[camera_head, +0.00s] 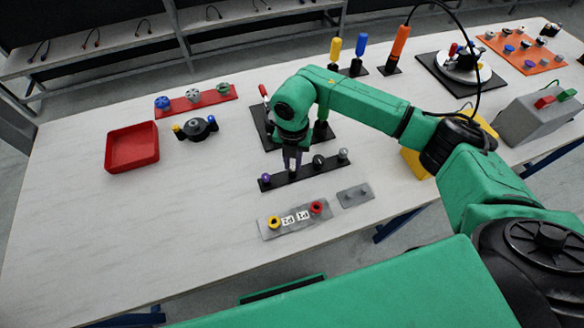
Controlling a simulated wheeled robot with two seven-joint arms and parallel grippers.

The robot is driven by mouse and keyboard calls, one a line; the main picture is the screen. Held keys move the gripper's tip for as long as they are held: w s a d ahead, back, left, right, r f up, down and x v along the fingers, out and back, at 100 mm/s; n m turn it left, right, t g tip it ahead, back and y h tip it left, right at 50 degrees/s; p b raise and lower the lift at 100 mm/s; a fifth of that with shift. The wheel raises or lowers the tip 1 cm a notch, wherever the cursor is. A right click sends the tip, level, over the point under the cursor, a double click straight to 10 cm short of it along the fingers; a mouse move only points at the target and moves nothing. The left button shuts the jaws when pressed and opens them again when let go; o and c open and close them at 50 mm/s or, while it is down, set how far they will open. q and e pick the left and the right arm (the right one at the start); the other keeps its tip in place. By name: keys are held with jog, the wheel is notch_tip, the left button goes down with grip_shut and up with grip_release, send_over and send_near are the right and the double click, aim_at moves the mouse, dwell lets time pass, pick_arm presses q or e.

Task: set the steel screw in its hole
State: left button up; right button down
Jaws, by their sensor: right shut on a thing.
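My right gripper (291,168) points down over the black strip (305,172), at the second place from its left end. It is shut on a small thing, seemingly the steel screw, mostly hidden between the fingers. I cannot tell whether the screw is in a hole or just above it. On the strip stand a purple-topped screw (266,178) at the left end, a black one (319,161) right of the gripper and a greyish one (343,154) at the right end. My left gripper is not in view.
In front lie a grey plate with yellow and red rings (295,219) and a small grey plate (355,195). A black plate with red and green handles (258,124) is behind. A red tray (132,147) stands left. The table's left front is clear.

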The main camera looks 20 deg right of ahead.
aim_at(293, 167)
jog(key=shift+r+p, duration=1.45)
jog(key=shift+r, duration=1)
